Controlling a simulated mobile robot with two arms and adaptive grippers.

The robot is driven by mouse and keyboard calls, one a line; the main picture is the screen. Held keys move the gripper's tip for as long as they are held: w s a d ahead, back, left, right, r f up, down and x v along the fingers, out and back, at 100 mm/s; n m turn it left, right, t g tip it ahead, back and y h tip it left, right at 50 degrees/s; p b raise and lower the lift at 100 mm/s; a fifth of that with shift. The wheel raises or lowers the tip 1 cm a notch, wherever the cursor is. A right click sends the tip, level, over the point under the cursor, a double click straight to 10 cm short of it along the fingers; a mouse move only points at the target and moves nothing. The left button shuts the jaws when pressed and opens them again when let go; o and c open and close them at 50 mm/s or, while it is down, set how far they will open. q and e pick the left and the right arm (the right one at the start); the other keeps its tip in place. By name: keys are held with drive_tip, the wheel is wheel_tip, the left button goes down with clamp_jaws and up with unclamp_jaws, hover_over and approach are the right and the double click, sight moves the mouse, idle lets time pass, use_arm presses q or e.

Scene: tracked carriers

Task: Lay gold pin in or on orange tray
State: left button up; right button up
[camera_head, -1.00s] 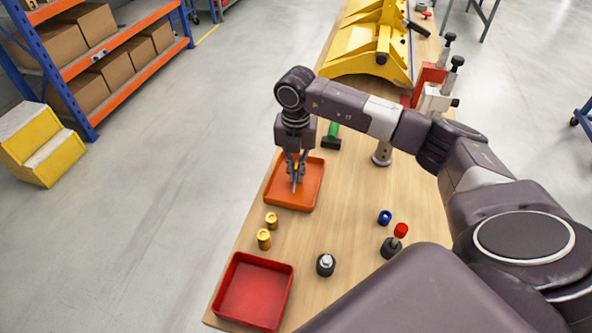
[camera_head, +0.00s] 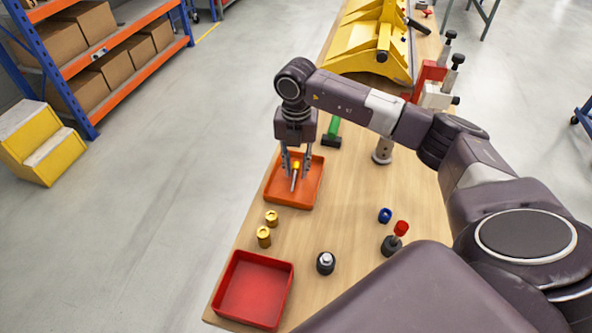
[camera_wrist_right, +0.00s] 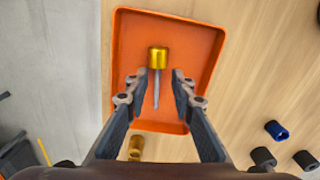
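The gold pin (camera_head: 293,181) has a gold head and a thin silver shank. It is inside the outline of the orange tray (camera_head: 313,187) and appears to lie on its floor. In the right wrist view the pin (camera_wrist_right: 158,58) points its shank toward me within the tray (camera_wrist_right: 194,45). My right gripper (camera_head: 296,175) points down over the tray, its fingers spread either side of the pin with gaps. The open fingers also show in the right wrist view (camera_wrist_right: 156,84), holding nothing. My left gripper is not in view.
Two gold cylinders (camera_head: 264,238) stand nearer me, before a red tray (camera_head: 253,289). A dark cylinder (camera_head: 325,263), blue ring (camera_head: 385,215) and red-topped piece (camera_head: 401,229) are to the right. A green-handled tool (camera_head: 332,137) lies behind the tray.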

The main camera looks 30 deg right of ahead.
sight(296, 174)
wheel_tip(296, 174, up, 11)
drive_tip(key=b, duration=0.2)
drive_tip(key=shift+f, duration=0.1)
idle(0.5)
